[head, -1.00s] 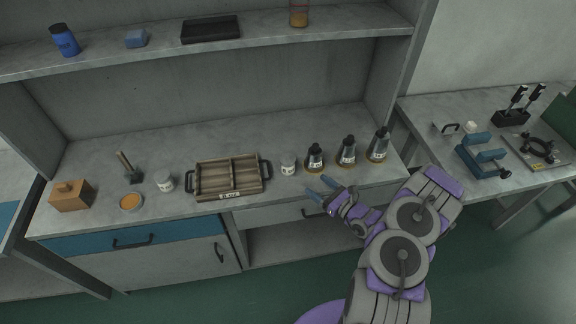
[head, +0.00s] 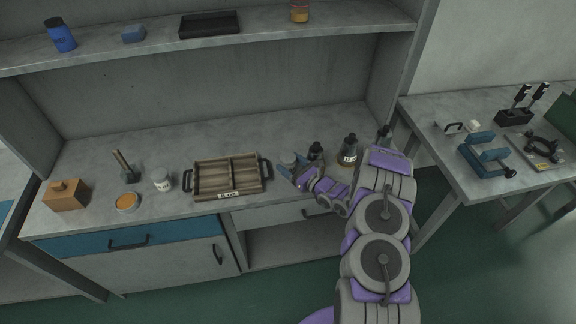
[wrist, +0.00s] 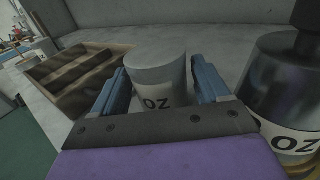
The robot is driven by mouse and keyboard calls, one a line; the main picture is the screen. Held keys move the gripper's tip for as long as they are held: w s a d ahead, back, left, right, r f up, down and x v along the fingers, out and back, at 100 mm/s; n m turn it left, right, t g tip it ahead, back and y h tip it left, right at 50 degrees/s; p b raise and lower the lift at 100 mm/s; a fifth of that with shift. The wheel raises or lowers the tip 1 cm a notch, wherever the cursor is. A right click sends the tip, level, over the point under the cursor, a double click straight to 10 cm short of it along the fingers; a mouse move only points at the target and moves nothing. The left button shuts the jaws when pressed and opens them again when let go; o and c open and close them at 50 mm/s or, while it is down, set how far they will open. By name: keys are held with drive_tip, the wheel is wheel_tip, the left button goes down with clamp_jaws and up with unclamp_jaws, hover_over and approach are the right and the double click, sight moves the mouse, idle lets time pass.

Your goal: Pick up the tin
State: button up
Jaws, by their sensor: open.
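The tin in front of my gripper is a small grey-lidded cylinder with a white label, standing upright on the counter (head: 170,147). In the wrist view the tin (wrist: 158,72) is between the two blue fingers of my gripper (wrist: 163,92), with its label reading "OZ". The fingers are open, one on each side, and I cannot tell if either touches it. In the head view the tin (head: 287,158) is partly hidden by my gripper (head: 292,169). A similar white tin (head: 161,181) stands left of the wooden tray.
The wooden divided tray (head: 228,178) is just left of my gripper. Dark bottles stand close on the right, one (head: 349,150) clear in the head view and one (wrist: 285,90) large in the wrist view. An orange dish (head: 127,202) and wooden box (head: 66,195) are far left.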

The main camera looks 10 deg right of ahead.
drive_tip(key=shift+w+a, duration=0.4)
drive_tip(key=shift+w, duration=0.15)
drive_tip(key=shift+c, duration=0.3)
drive_tip(key=c, duration=0.7)
drive_tip(key=shift+r, duration=0.25)
